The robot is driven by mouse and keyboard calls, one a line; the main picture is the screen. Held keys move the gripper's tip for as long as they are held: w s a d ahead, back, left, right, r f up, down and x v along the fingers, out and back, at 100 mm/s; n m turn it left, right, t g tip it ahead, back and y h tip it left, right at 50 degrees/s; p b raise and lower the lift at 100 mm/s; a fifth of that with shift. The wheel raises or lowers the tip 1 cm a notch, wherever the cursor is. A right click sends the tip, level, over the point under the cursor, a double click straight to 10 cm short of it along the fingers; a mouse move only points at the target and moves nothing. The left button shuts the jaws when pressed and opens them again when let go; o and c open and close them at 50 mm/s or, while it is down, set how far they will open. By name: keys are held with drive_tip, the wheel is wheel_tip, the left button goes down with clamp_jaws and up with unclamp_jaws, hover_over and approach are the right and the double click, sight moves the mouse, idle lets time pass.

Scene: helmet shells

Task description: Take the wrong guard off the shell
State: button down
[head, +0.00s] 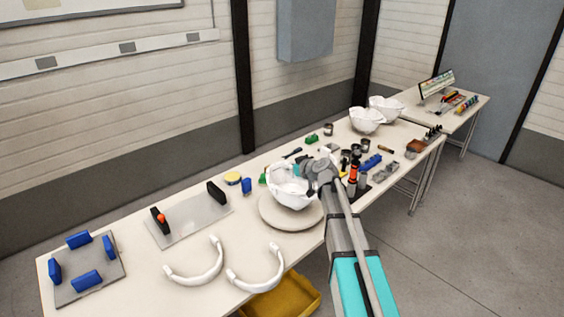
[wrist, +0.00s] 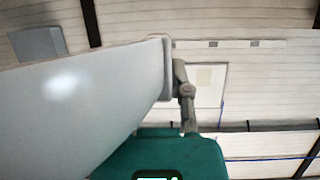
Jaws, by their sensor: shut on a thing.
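A white helmet shell (head: 288,192) sits on a round pale stand (head: 270,214) at the middle of the table. My gripper (head: 304,171) reaches in from the right to the shell's upper right edge. In the wrist view, a large smooth white part (wrist: 80,100), apparently the guard, fills the left and runs up to my grey finger (wrist: 186,95). My gripper is shut on it. The other finger and the contact are hidden. I cannot tell where guard and shell meet, or whether they are apart.
Two loose curved white guards (head: 195,265) (head: 256,270) lie at the table's front. A grey plate with blue blocks (head: 88,268) and a plate with black posts (head: 188,220) stand left. Tools and bottles (head: 362,178) crowd the right. A yellow bin (head: 285,300) sits below the front edge.

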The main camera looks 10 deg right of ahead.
drive_tip(key=p+v, duration=0.1)
drive_tip(key=v, duration=0.4)
drive_tip(key=shift+s+a+r+p, duration=0.1)
drive_tip(key=shift+s+a+p, duration=0.05)
drive_tip(key=shift+s+p, duration=0.15)
drive_tip(key=shift+w, duration=0.1)
